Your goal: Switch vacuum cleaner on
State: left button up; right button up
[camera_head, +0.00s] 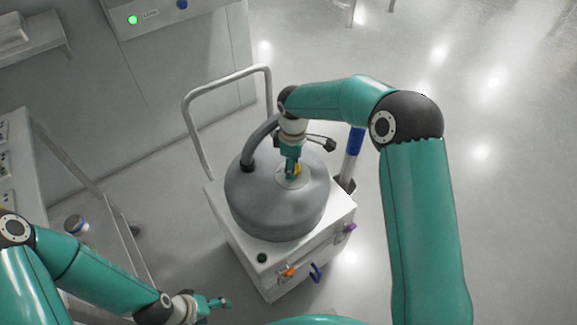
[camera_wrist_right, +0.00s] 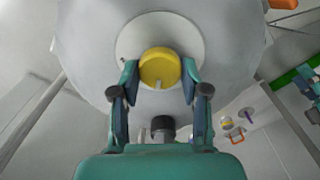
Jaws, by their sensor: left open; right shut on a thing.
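The vacuum cleaner has a grey domed drum (camera_head: 275,212) on a white wheeled base (camera_head: 335,225) with a tall push handle (camera_head: 227,78). A yellow round knob (camera_wrist_right: 159,68) sits on a pale disc (camera_wrist_right: 130,40) on top of the drum. My right gripper (camera_head: 294,168) reaches down onto the drum's top. In the right wrist view its fingers (camera_wrist_right: 159,78) stand on both sides of the knob and are closed on it. My left gripper (camera_head: 222,302) is open and empty, low in the head view, left of the base.
A grey hose (camera_head: 257,140) rises from the drum beside my right wrist. A dark green button (camera_head: 262,258), an orange part (camera_head: 290,271) and a blue part (camera_head: 317,271) are on the base's front. A wall panel (camera_head: 155,22) stands behind. Floor at right is clear.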

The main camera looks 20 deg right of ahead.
jog(key=m, duration=0.4)
jog(key=shift+s+d+f+b, duration=0.2)
jog(key=shift+s+b, duration=0.05)
jog(key=shift+b, duration=0.1)
jog(key=m, duration=0.4)
jog(key=shift+b, duration=0.35)
jog(key=m, duration=0.4)
jog(key=shift+b, duration=0.4)
jog(key=shift+a+m, duration=0.1)
jog(key=shift+m, duration=1.7)
jog(key=o, duration=1.1)
jog(key=shift+r, duration=0.1)
jog(key=shift+o, duration=0.2)
jog(key=shift+r, duration=0.1)
